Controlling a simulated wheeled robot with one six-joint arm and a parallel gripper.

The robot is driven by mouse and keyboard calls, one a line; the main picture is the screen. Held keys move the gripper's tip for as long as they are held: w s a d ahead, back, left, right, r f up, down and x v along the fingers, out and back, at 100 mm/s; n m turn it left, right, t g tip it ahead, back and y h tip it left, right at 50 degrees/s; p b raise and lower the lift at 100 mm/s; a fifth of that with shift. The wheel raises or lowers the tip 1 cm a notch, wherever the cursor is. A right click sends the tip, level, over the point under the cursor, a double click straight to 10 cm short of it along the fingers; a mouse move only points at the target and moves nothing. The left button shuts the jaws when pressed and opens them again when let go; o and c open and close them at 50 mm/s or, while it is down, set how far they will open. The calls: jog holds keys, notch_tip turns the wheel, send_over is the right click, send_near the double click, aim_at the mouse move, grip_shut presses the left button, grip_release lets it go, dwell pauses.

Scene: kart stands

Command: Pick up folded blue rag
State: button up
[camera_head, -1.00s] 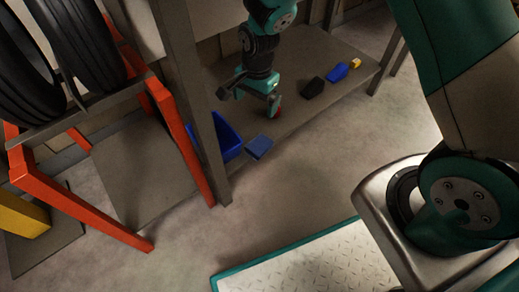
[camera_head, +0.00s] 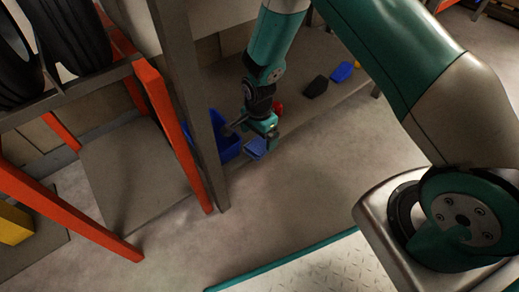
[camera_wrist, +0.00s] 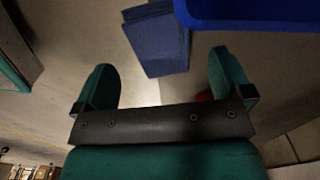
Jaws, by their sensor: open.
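The folded blue rag (camera_head: 255,148) lies on the low grey shelf near its front edge, just right of a blue bin. In the wrist view the rag (camera_wrist: 158,45) lies ahead of the fingertips, roughly centred between them. My gripper (camera_head: 268,128) is above and close beside the rag in the head view, partly covering its upper side. In the wrist view my gripper (camera_wrist: 166,75) is open, with nothing between its two green fingers.
The blue bin (camera_head: 226,148) stands left of the rag; its rim (camera_wrist: 255,25) is close to it. A red item (camera_head: 278,107), a black item (camera_head: 316,86) and a blue item (camera_head: 342,72) lie farther right on the shelf.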

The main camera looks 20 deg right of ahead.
aim_at(260, 144)
notch_tip(260, 144, down, 5)
jog(key=b, duration=0.4)
jog(key=shift+w+d+f, duration=0.1)
jog(key=shift+c, duration=0.5)
jog(key=c, duration=0.9)
